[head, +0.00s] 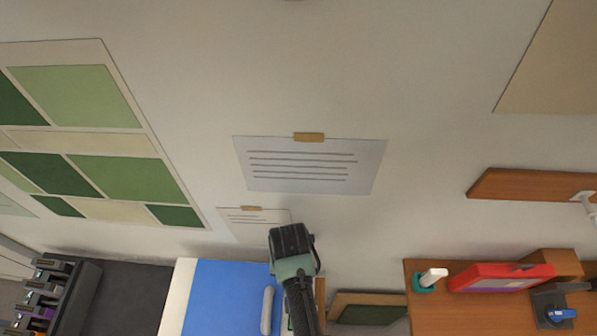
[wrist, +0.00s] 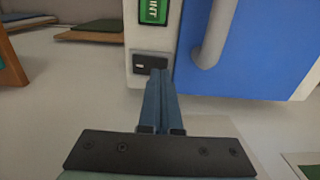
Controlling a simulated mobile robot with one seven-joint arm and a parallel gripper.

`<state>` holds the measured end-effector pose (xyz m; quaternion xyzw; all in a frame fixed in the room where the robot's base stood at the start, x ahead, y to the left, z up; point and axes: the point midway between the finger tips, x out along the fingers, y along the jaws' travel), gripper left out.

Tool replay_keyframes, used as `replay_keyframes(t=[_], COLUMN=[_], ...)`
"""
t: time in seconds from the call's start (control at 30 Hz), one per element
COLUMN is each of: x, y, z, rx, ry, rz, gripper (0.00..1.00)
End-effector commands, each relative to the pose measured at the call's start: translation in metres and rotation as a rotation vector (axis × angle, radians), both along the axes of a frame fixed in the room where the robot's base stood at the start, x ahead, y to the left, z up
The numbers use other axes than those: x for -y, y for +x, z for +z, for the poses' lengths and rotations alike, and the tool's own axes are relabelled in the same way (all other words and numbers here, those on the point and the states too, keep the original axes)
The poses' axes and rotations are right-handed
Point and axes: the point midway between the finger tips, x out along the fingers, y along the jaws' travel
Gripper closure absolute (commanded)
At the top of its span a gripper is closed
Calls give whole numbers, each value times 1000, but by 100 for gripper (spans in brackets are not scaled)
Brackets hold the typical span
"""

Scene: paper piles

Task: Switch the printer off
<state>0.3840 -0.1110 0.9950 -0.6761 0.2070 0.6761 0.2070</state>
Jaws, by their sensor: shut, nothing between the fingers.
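The printer shows in the wrist view as a cream body (wrist: 135,50) with a blue front panel (wrist: 250,50) and a grey handle (wrist: 213,40). A green label reading "PRINT" (wrist: 153,12) is on its cream strip. Below it is a dark switch plate (wrist: 150,61) with a small pale mark at its left; I cannot tell its setting. My gripper (wrist: 157,76) is shut and empty, its fingertips just below the switch plate in the picture, covering part of its lower edge. I cannot tell whether they touch it. In the head view the printer's blue panel (head: 222,300) is partly behind my arm.
A wooden desk (head: 415,310) at the right bears a red box file (head: 500,278) and a teal cup-like holder (head: 424,288). A wooden shelf (head: 520,185) juts from the wall above it. A dark rack (head: 75,300) stands at the left. Papers hang on the wall.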

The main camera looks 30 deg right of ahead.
Motion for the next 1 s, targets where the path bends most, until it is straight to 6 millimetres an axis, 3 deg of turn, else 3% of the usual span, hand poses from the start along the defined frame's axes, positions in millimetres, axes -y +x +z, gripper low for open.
replay_keyframes(t=[1.0], x=[0], y=[0], z=[-13], rx=[0], ry=[0], rz=[0], gripper=[100])
